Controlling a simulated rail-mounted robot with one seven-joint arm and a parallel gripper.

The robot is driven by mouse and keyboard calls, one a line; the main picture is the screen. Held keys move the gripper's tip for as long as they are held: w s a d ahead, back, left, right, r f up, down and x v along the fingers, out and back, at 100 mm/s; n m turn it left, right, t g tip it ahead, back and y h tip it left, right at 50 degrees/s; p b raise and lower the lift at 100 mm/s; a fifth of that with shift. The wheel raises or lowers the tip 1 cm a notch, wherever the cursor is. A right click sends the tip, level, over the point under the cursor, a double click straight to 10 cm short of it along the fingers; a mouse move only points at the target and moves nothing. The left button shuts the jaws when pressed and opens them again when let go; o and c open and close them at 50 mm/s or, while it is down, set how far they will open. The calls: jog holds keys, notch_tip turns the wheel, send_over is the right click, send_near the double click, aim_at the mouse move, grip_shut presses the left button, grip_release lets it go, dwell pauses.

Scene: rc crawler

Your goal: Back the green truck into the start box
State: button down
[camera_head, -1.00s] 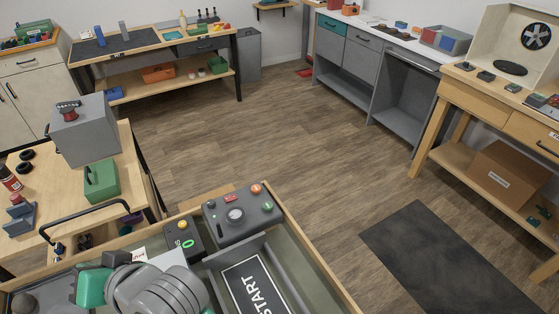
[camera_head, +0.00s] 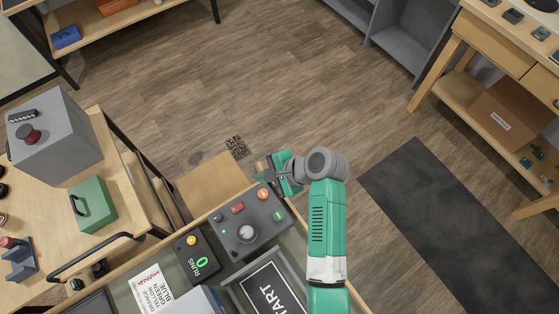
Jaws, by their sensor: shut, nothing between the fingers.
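The black START panel (camera_head: 268,290) lies between grey walls at the bottom of the head view, partly cut off by the frame edge and my arm. No green truck shows in this view.
A RUNS counter (camera_head: 196,260) showing 0 stands left of the control box, with a printed colour card (camera_head: 156,289) in front. A side table at left holds a green box (camera_head: 92,205) and a grey box (camera_head: 52,138). The floor beyond is open, with a dark mat (camera_head: 450,230) at right.

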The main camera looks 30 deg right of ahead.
jog(key=shift+s+f, duration=0.15)
jog(key=shift+s, duration=0.05)
jog(key=shift+f, duration=0.1)
jog(key=b, duration=0.7)
send_over(267, 194)
notch_tip(267, 194, down, 7)
jog(key=shift+r, duration=0.2)
jog(key=shift+f+b, duration=0.45)
jog(key=shift+f, duration=0.55)
jog(key=shift+f, duration=0.15)
dwell(0.6)
jog(key=shift+f, duration=0.25)
